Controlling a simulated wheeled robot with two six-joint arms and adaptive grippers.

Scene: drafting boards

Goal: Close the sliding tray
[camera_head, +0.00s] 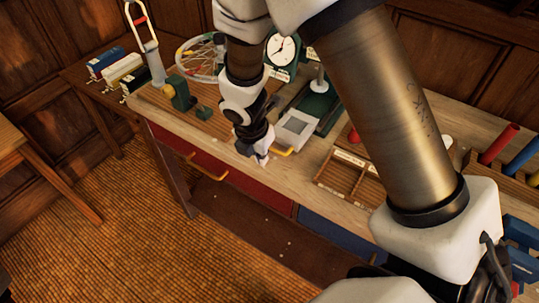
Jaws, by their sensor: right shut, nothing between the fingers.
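A small light-grey tray (296,128) with a yellow handle (281,151) at its front sits on the wooden workbench (320,165), by the end of a green base with rails (318,104). It looks pulled out towards the front edge; I cannot tell how far. My right gripper (262,157) points down at the bench's front edge, just left of the yellow handle. It is shut and empty. I cannot tell whether it touches the handle. My right arm hides part of the bench behind it. My left gripper is not in view.
A red drawer (235,182) with a yellow handle and a blue drawer (335,235) are under the bench top. A dial scale (282,48) and wire basket (196,58) stand behind. A compartmented wooden box (345,178) lies right of the tray. The floor in front is clear.

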